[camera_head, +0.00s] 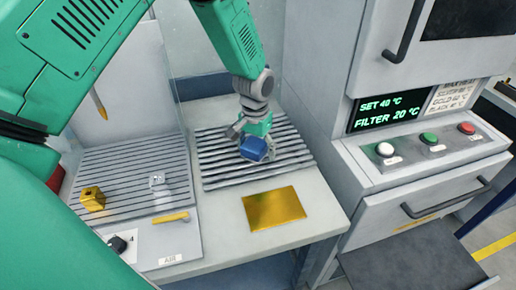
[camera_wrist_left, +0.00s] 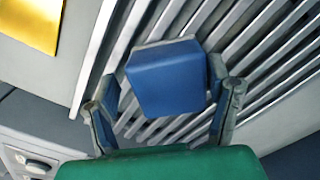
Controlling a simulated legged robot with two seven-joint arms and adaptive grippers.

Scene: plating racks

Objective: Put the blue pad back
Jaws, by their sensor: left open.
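The blue pad (camera_head: 254,149) is a small blue block at the slatted rack (camera_head: 213,178) in the middle of the head view. My left gripper (camera_head: 256,139) reaches down over it from above. In the left wrist view, the blue pad (camera_wrist_left: 167,78) lies in front of the slats, between the spread fingers of my left gripper (camera_wrist_left: 166,92). A gap shows on each side, so the jaws are open and not closed on it. I cannot tell whether the pad rests flat on the slats. My right gripper is not in view.
A gold plate (camera_head: 274,208) lies on the bench in front of the rack. Left of it, behind a clear panel, a yellow block (camera_head: 92,198) and a small clear cube (camera_head: 157,182) sit on another slatted area. A control cabinet (camera_head: 425,150) with buttons stands right.

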